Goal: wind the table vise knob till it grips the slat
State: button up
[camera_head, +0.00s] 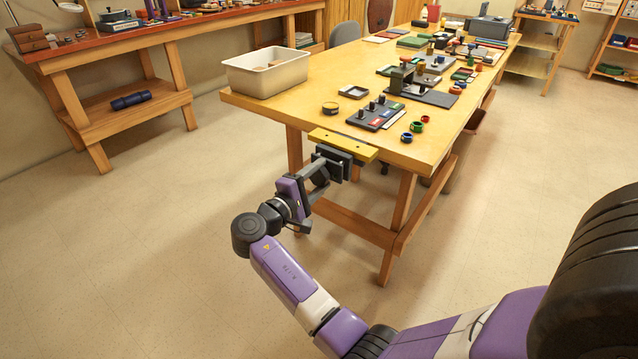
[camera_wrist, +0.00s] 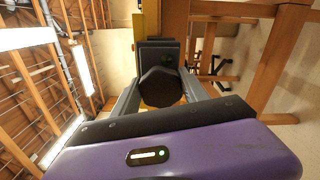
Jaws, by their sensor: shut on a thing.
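The table vise (camera_head: 337,158) is a dark block on the near edge of the yellow wooden table. It also fills the upper middle of the wrist view (camera_wrist: 158,48). The slat (camera_head: 345,146) is a yellow strip lying along the top of the vise at the table edge; a yellow strip also shows in the wrist view (camera_wrist: 138,27). The dark, faceted knob (camera_wrist: 160,87) faces the wrist camera. My gripper (camera_head: 318,174) reaches it from the front, with a finger on each side, shut on it. The jaw gap at the slat is too small to judge.
On the table (camera_head: 290,105) stand a white bin (camera_head: 265,75), a dark tray with pegs (camera_head: 375,113) and several small coloured rings. Another bench (camera_head: 160,40) stands at the back left. The floor around my arm is clear.

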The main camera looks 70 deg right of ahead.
jog(key=m+b, duration=0.3)
jog(key=f+m+b, duration=0.1)
jog(key=m+b, duration=0.2)
jog(key=shift+m, duration=0.3)
jog(key=m+b, duration=0.4)
jog(key=shift+r, duration=0.15)
jog(key=o, duration=1.4)
jog(key=shift+c, duration=0.2)
jog(key=shift+w+a+r, duration=0.1)
jog(key=shift+a, duration=0.05)
jog(key=v, duration=0.7)
jog(key=shift+a+p, duration=0.3)
jog(key=shift+p, duration=0.05)
jog(key=shift+w, duration=0.1)
